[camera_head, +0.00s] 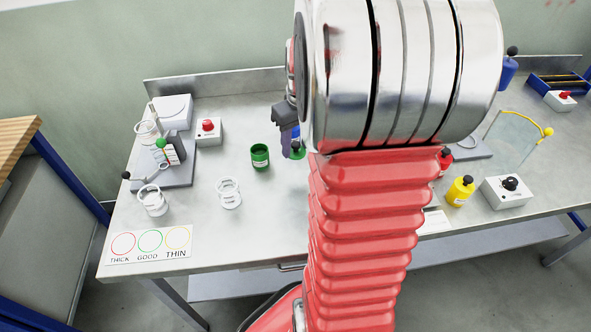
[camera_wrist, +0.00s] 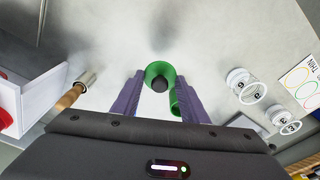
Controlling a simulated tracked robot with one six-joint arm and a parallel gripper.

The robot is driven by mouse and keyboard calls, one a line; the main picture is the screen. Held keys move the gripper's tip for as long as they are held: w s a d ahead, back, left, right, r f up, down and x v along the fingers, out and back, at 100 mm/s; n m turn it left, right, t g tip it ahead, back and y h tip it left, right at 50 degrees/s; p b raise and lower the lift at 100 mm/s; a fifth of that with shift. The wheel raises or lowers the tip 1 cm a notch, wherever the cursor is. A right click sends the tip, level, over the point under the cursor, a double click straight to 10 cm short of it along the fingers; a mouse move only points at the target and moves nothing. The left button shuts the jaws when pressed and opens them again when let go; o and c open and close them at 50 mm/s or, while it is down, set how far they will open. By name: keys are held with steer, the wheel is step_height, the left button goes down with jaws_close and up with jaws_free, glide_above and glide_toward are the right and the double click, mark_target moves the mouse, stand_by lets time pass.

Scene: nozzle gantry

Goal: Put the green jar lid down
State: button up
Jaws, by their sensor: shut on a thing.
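My gripper (camera_head: 291,146) is partly hidden behind my arm in the head view. In the wrist view its two purple fingers (camera_wrist: 160,84) are shut on the green jar lid (camera_wrist: 159,70), which has a dark knob. The lid (camera_head: 298,153) also shows at the fingertips in the head view, over the bench; its exact height is unclear. The green jar (camera_head: 260,158) stands upright and uncovered to the left of the gripper. Part of the green jar (camera_wrist: 175,104) shows beside the right finger in the wrist view.
The workbench (camera_head: 215,250) has bare space around the green jar. A yellow bottle (camera_head: 460,191) is to the right. A wooden-handled tool (camera_wrist: 75,92) lies left in the wrist view.

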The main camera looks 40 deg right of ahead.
mark_target(297, 152)
step_height(297, 152, down, 5)
steer(key=shift+f, duration=0.1)
steer(key=shift+c, duration=0.2)
steer(key=shift+f, duration=1.85)
steer(key=o, duration=1)
steer(key=shift+o, duration=0.2)
steer(key=r, duration=0.4)
steer(key=s+r, duration=0.1)
steer(key=r, duration=0.7)
steer(key=shift+s+a, duration=0.1)
steer(key=shift+s, duration=0.1)
